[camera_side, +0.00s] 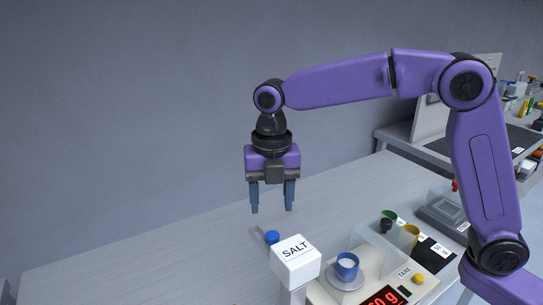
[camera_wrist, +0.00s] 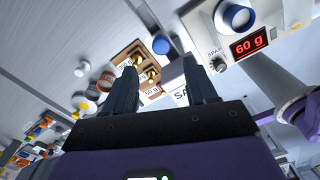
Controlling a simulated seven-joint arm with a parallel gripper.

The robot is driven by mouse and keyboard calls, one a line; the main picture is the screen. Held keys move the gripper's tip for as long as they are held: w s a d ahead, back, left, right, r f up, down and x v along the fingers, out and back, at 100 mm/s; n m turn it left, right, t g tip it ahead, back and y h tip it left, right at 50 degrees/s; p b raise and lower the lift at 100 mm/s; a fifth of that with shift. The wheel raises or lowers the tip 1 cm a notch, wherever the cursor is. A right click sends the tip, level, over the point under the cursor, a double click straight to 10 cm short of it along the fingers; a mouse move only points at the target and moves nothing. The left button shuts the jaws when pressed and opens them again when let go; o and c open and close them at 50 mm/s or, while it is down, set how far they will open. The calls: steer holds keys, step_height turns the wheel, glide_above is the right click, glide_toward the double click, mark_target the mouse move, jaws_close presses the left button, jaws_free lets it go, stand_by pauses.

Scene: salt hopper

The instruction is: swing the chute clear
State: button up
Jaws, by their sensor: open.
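In the wrist view the box (camera_wrist: 178,92) is partly behind my fingers. A blue knob (camera_side: 271,237) shows just behind the box; a blue round cap (camera_wrist: 161,45), likely the same knob, shows beyond my fingertips. I cannot make out the chute itself. My gripper (camera_side: 271,211) is open and empty, pointing down above the knob and apart from it. Its fingers (camera_wrist: 160,62) also show in the wrist view.
A blue cup (camera_side: 347,266) with white contents stands on the scale (camera_side: 418,288), right of the hopper. The scale display (camera_wrist: 250,43) reads 60 g. Brass weights (camera_wrist: 150,77) sit in a wooden block. Coloured containers (camera_side: 409,236) stand behind the scale. The left bench is clear.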

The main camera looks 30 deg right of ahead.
step_height(320, 180, up, 10)
stand_by(0.4)
steer(key=shift+f, duration=0.1)
steer(key=s+d+f+m, duration=0.5)
steer(key=s+d+m, duration=0.1)
steer(key=s, duration=0.3)
steer(key=s+d+f+m, duration=0.5)
steer(key=s+d+m, duration=0.1)
steer(key=s, duration=0.3)
steer(key=s+d+f+m, duration=0.6)
steer(key=s+d, duration=0.2)
steer(key=s, duration=0.1)
steer(key=shift+s+d, duration=0.2)
steer(key=shift+s, duration=0.2)
steer(key=shift+r, duration=0.1)
stand_by(0.5)
